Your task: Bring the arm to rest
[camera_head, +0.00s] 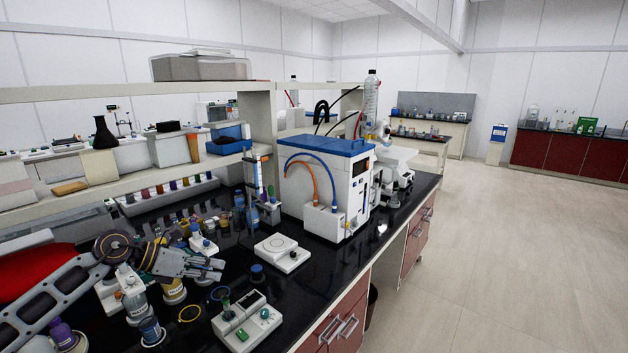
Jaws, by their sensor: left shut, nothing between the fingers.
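My left arm comes in from the left edge, over the near left part of the black bench top (326,262). My left gripper (218,270) is shut and empty. Its fingers point right, above the bench, among small bottles and devices. Whether it touches any of them I cannot tell. The arm hides part of the bench and some bottles behind it. My right gripper is not in view.
A white and blue machine (328,185) with orange and blue tubes stands right of the gripper. A flat white plate device (281,253) and a small device with green knobs (246,322) lie nearer. Shelves (130,166) run behind. The floor (510,260) at right is clear.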

